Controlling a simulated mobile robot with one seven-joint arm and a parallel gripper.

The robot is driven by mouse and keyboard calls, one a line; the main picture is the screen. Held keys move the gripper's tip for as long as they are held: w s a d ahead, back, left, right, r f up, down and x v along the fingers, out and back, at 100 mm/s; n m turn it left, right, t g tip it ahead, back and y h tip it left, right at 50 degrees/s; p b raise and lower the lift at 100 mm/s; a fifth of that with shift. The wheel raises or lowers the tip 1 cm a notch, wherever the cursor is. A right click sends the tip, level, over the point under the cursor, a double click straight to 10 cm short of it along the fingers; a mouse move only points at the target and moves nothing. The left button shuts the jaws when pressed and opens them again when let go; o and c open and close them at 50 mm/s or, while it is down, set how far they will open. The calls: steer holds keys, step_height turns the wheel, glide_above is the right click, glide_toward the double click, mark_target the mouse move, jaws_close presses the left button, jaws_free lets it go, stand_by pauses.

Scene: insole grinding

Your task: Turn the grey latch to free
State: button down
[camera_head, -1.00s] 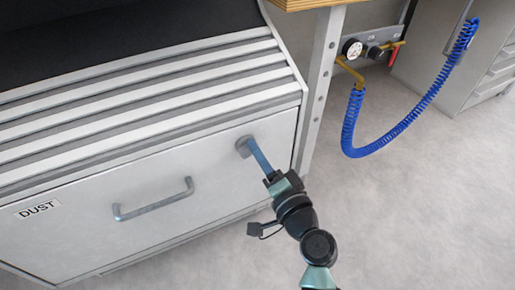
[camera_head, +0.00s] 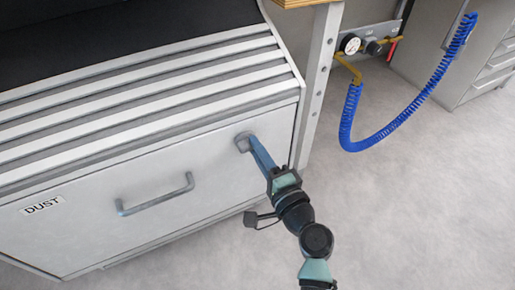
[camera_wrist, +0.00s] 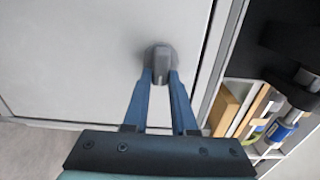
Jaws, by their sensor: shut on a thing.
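The grey latch (camera_wrist: 160,60) is a round knob with a raised grip on the pale front panel marked DUST. In the head view the latch (camera_head: 242,142) sits near the panel's upper right corner, partly hidden behind my fingers. My gripper (camera_head: 250,146) reaches it with its long blue fingers. In the wrist view the two fingertips of my gripper (camera_wrist: 160,76) are on either side of the latch's raised grip, shut on it. The raised grip looks about upright in that view.
A grey bar handle (camera_head: 155,196) is on the same panel, left of the latch. A grey table leg (camera_head: 319,85) stands close to the right. A gauge (camera_head: 350,44) and a coiled blue hose (camera_head: 378,140) are beyond it. The floor (camera_head: 430,220) at right is clear.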

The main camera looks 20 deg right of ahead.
steer(key=c, duration=0.7)
jaws_free()
steer(key=s, duration=0.6)
steer(key=s+p, duration=0.1)
steer(key=s, duration=0.6)
steer(key=shift+d, duration=0.2)
